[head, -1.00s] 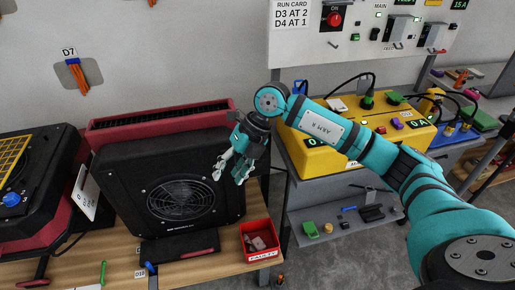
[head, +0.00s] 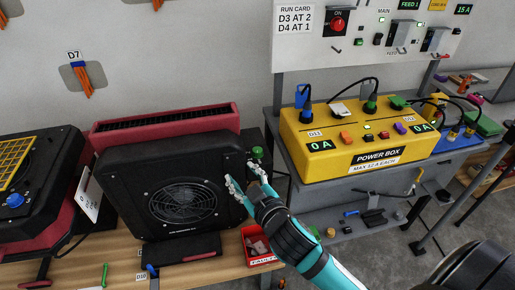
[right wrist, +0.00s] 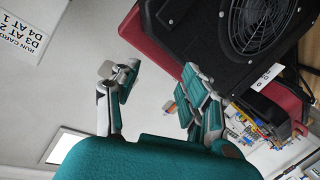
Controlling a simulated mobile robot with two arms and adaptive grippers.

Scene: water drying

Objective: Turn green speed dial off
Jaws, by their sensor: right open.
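The green speed dial (head: 257,152) shows at the right side of the black fan unit (head: 225,165), at the near side of a dark surface. My right gripper (head: 246,179) is open and empty, just below the dial in the head view and in front of the fan's right edge. Its fingers point up and left, apart from the dial in the picture. In the right wrist view the two fingers (right wrist: 160,88) are spread with nothing between them. The dial cannot be made out there. My left gripper is not in view.
A yellow power box (head: 345,150) with plugs stands at the right, reading 0 A. A red bin (head: 262,262) sits on the bench below my right gripper. Another fan with a blue dial (head: 14,200) stands at the far left. A run card (head: 295,20) hangs above.

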